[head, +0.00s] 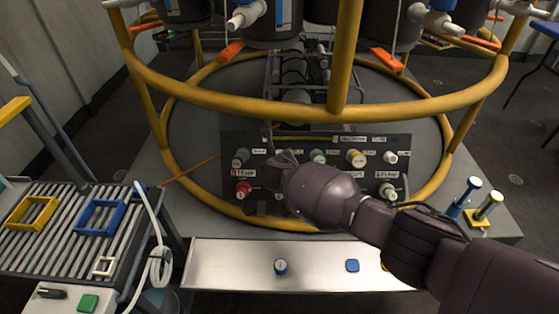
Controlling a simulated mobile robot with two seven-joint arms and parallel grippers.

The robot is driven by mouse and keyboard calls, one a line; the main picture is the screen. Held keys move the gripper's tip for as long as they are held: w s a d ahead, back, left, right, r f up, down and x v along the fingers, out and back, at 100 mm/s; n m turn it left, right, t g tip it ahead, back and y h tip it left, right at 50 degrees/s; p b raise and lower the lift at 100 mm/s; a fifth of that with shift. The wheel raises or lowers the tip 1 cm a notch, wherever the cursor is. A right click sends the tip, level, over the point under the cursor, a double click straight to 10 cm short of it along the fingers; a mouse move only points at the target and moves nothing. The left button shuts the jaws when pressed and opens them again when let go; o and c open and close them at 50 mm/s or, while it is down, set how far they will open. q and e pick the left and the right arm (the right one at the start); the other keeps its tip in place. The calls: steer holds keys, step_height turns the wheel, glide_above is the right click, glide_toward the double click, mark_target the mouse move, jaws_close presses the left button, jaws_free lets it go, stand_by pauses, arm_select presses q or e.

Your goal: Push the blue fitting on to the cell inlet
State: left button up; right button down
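A taller blue-topped piece (467,192) stands at the right; I cannot tell which one the task means. White nozzles stick out from the cells above, one at the top left (246,15) and one at the top right (436,18); I cannot tell which is the inlet. My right gripper (279,160) is in front of the control panel (325,144), apart from both blue pieces. Its fingers are dark and small, so their opening is unclear. My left gripper is out of view.
Yellow rails (340,60) ring the cells. A slatted rack (62,245) with frames and a white hose (160,262) stands left.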

stand_by(0.8)
steer(key=c, duration=0.8)
jaws_free()
arm_select(q)
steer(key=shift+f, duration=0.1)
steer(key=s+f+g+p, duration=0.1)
steer(key=p, duration=0.1)
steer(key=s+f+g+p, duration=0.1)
steer(key=p, duration=0.1)
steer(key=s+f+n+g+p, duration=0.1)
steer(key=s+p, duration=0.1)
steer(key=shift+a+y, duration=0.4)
arm_select(e)
steer(key=v, duration=1)
steer(key=shift+s+r, duration=0.2)
steer(key=shift+s, duration=0.1)
